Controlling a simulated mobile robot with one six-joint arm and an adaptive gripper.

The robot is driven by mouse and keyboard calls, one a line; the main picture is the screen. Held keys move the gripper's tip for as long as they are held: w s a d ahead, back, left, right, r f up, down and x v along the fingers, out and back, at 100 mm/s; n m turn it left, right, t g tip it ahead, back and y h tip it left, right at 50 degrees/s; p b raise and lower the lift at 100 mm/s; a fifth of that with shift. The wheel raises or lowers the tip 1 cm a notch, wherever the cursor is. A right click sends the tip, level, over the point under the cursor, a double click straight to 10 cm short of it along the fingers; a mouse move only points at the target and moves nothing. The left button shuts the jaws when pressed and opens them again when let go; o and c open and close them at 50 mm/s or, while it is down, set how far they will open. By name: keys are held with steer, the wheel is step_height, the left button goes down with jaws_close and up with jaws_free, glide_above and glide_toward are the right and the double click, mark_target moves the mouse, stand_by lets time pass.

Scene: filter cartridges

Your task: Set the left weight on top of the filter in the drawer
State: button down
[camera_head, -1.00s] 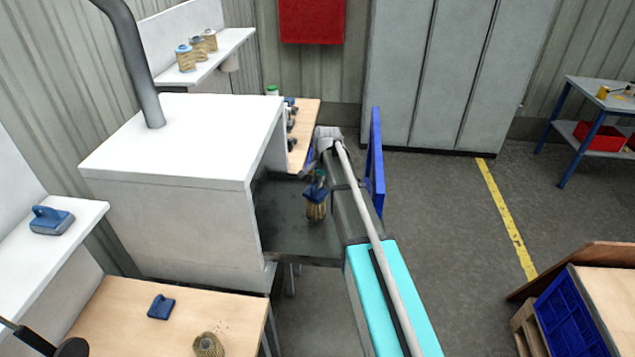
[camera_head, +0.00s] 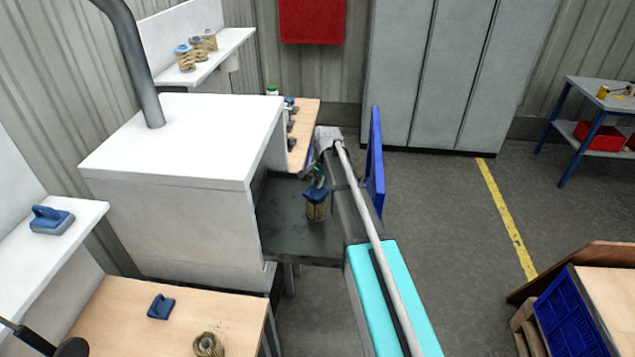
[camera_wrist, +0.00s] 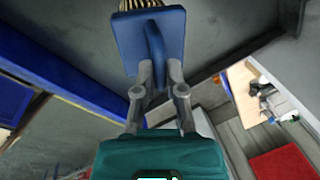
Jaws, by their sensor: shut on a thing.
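A blue weight with an upright handle (camera_wrist: 172,30) is in my gripper (camera_wrist: 158,72), whose fingers are shut on the handle. In the head view the weight (camera_head: 317,194) sits over a tan pleated filter (camera_head: 316,212) in the dark drawer (camera_head: 290,240). The weight's plate appears to rest on the filter's top, or very close to it. The filter's pleats (camera_wrist: 140,4) show past the plate's edge in the wrist view. My gripper also shows small above the weight in the head view (camera_head: 316,180).
A white cabinet (camera_head: 180,215) stands left of the drawer, and a blue panel (camera_head: 375,165) to its right. Another blue weight (camera_head: 52,220) is on the left shelf. A small blue weight (camera_head: 161,307) and a filter (camera_head: 208,345) are on the front wooden table.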

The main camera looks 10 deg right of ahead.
steer(key=shift+f+b, duration=0.5)
steer(key=shift+b, duration=0.05)
stand_by(0.9)
steer(key=c, duration=0.6)
jaws_free()
steer(key=shift+c, duration=0.2)
steer(key=shift+r, duration=0.15)
